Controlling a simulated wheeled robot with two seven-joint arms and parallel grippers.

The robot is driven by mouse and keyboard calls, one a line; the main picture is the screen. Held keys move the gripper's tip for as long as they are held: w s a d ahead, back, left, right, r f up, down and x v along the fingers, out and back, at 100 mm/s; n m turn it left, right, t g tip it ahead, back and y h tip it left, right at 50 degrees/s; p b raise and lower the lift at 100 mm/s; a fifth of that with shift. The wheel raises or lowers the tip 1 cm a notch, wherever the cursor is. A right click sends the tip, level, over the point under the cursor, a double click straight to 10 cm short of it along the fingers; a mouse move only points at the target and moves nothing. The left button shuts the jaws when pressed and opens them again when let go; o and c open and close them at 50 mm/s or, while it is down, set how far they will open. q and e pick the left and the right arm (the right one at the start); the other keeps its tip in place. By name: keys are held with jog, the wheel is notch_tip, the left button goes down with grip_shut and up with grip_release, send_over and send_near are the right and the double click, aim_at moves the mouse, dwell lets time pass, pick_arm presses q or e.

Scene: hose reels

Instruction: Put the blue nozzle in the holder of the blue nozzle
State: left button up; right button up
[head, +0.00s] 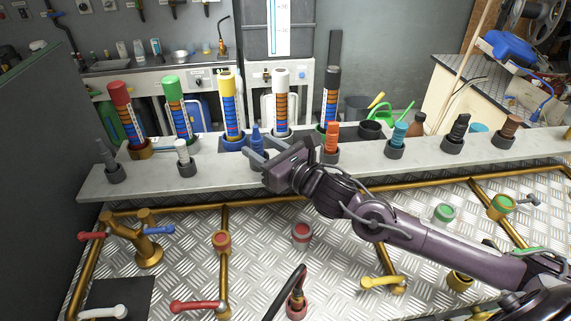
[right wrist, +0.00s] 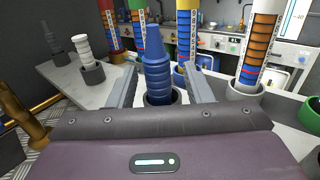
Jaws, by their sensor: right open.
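The blue nozzle (head: 256,139) stands upright on the long pale shelf, among a row of other nozzles. In the right wrist view the blue nozzle (right wrist: 156,62) is in the middle, with its base inside a dark grey cup-shaped holder (right wrist: 176,97). My right gripper (head: 271,150) is at the nozzle, open, with one finger on either side. In the right wrist view the fingers of my right gripper (right wrist: 161,85) show gaps to the nozzle. The holder's lower part is hidden behind my gripper. My left gripper is not in view.
A white nozzle (head: 182,152) stands to the left and an orange nozzle (head: 331,137) to the right, each in a holder. Tall striped cylinders, including a yellow-topped one (head: 228,100), stand behind on the shelf (head: 220,176). Brass pipes and valves lie in front.

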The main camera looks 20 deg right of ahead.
jog(key=b+v, duration=0.1)
jog(key=v, duration=0.7)
jog(key=shift+s, duration=0.3)
jog(key=shift+d, duration=0.15)
